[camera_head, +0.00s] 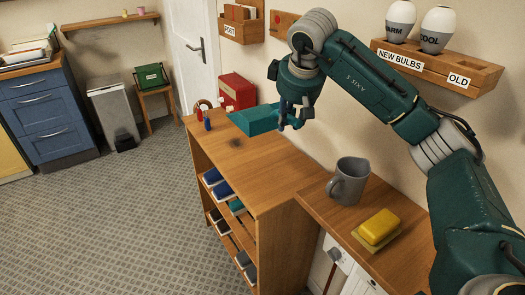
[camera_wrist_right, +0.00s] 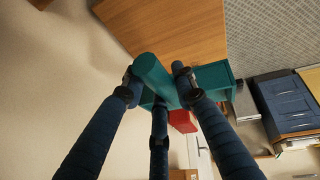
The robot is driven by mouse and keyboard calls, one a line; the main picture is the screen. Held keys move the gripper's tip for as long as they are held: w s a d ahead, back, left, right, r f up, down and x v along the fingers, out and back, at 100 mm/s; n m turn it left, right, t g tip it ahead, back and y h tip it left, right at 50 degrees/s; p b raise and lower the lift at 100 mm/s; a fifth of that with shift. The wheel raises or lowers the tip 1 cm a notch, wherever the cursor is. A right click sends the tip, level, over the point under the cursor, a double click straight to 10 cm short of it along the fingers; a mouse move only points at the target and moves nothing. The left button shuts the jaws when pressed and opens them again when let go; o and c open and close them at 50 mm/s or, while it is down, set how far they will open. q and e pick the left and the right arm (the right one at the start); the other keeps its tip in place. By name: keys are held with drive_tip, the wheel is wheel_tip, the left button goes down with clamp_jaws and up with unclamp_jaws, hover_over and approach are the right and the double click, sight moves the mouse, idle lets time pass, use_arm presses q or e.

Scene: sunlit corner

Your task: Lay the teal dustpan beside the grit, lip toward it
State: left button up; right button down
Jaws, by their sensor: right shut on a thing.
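My right gripper (camera_head: 292,115) is shut on the teal dustpan (camera_head: 254,120) and holds it over the back part of the tall wooden shelf unit's top (camera_head: 262,178). The dustpan's broad end points left in the head view. The right wrist view shows my fingers (camera_wrist_right: 156,76) around its teal handle (camera_wrist_right: 152,72), with the pan (camera_wrist_right: 214,76) beyond to the right. The grit (camera_head: 236,143) looks like a dark patch on the wooden top, in front of and below the dustpan. How far the dustpan is above the top is hard to tell. My left gripper is out of view.
A red box (camera_head: 238,91) stands behind, by the wall. Small red and blue items (camera_head: 203,116) stand at the top's left end. A grey mug (camera_head: 348,181) and a yellow sponge (camera_head: 379,227) are on the counter at right. The top's front part is clear.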

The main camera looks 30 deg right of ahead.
wheel_tip(320, 180, down, 19)
drive_tip(key=shift+r+p, duration=0.15)
drive_tip(key=shift+p, duration=0.45)
drive_tip(key=c, duration=1.4)
unclamp_jaws()
drive_tip(key=b+v, duration=0.1)
drive_tip(key=v, duration=1.1)
drive_tip(key=shift+s, duration=0.1)
